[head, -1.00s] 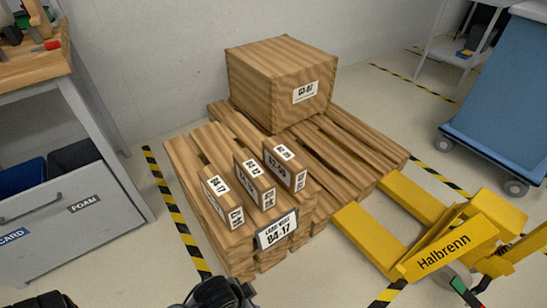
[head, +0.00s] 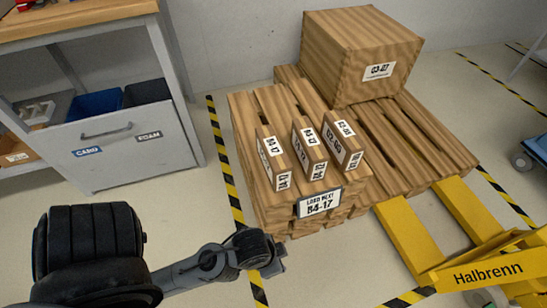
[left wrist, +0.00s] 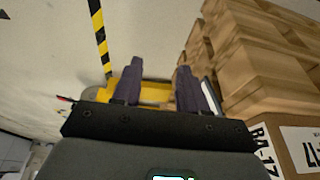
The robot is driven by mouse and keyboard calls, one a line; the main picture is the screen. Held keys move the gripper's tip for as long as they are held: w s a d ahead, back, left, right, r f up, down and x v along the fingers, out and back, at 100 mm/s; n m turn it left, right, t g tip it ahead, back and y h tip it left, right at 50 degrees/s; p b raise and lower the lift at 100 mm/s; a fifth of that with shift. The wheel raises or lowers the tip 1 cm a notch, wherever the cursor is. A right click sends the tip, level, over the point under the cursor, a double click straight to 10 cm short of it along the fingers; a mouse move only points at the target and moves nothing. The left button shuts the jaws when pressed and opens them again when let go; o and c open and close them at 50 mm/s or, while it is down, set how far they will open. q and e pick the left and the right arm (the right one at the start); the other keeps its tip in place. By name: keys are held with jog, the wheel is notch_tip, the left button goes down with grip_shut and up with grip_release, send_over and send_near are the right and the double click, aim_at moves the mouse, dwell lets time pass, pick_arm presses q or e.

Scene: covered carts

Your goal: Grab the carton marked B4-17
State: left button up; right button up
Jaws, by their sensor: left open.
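Three narrow brown cartons stand side by side on the pallet stack's front: left carton (head: 272,162), middle carton (head: 309,150) and right carton (head: 342,144). The left carton's labels seem to end in 4-17; the middle one's also looks like 4-17, but the print is small. The right carton's labels are unclear. A "LOAD NEXT B4-17" sign (head: 319,203) is on the stack's front. My left gripper (head: 275,252) is open and empty, in front of and below the cartons. In the left wrist view its fingers (left wrist: 160,85) are apart; a label reading about B4-17 (left wrist: 262,150) shows lower right.
A large carton (head: 362,55) sits at the back of the pallet stack (head: 445,140). A yellow pallet jack (head: 480,270) stands at the right. A workbench with a grey drawer (head: 120,150) is at the left. Striped tape (head: 228,160) marks the floor between.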

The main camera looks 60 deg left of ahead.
pick_arm(q)
jog(key=o, duration=0.9)
jog(key=shift+o, duration=0.2)
jog(key=shift+r, duration=0.1)
